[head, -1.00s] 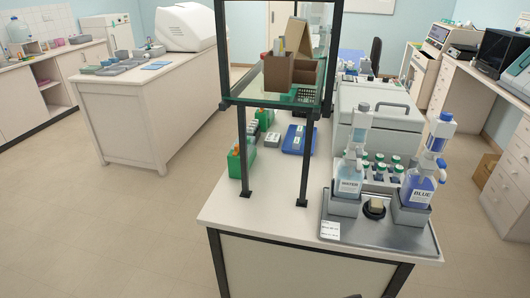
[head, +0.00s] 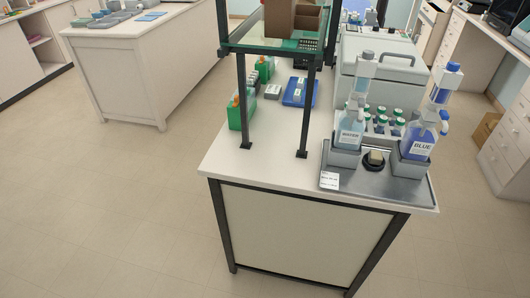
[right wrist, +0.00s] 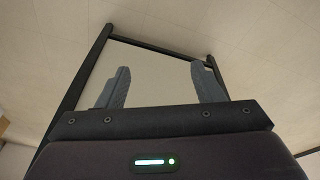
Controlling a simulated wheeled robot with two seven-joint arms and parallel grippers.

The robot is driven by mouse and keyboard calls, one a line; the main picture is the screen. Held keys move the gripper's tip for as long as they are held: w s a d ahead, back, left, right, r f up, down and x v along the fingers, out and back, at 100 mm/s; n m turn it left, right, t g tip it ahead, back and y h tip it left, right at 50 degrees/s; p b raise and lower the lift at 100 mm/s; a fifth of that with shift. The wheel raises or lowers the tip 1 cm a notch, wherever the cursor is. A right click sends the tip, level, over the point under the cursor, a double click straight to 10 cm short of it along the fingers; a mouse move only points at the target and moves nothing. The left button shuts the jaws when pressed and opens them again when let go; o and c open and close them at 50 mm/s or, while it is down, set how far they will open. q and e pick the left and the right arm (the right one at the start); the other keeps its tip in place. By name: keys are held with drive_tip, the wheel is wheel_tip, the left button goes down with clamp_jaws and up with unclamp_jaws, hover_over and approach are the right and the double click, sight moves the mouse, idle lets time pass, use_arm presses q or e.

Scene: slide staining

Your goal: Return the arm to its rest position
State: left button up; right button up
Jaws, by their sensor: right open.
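My right gripper (right wrist: 157,85) shows in the right wrist view with its two grey fingers wide apart and nothing between them. Behind the fingers is the pale end panel (right wrist: 155,65) of the bench, with its dark frame. Neither of my arms shows in the head view. My left gripper is in no view.
The bench (head: 260,165) carries a steel tray (head: 400,190) with a WATER bottle (head: 350,132) and a BLUE bottle (head: 418,142). A grey box-shaped device (head: 375,70), a blue tray (head: 300,92) and a glass shelf (head: 275,45) are farther back. Floor (head: 120,220) is clear at left.

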drive_tip(key=s+d+f, duration=0.2)
drive_tip(key=s+f, duration=0.8)
drive_tip(key=f, duration=0.1)
drive_tip(key=s+d+f+g, duration=0.1)
drive_tip(key=s+f, duration=1)
drive_tip(key=f, duration=0.1)
drive_tip(key=shift+d+f+g+b, duration=0.2)
drive_tip(key=shift+d+g+b, duration=0.1)
drive_tip(key=shift+d+b, duration=0.15)
drive_tip(key=shift+s, duration=0.1)
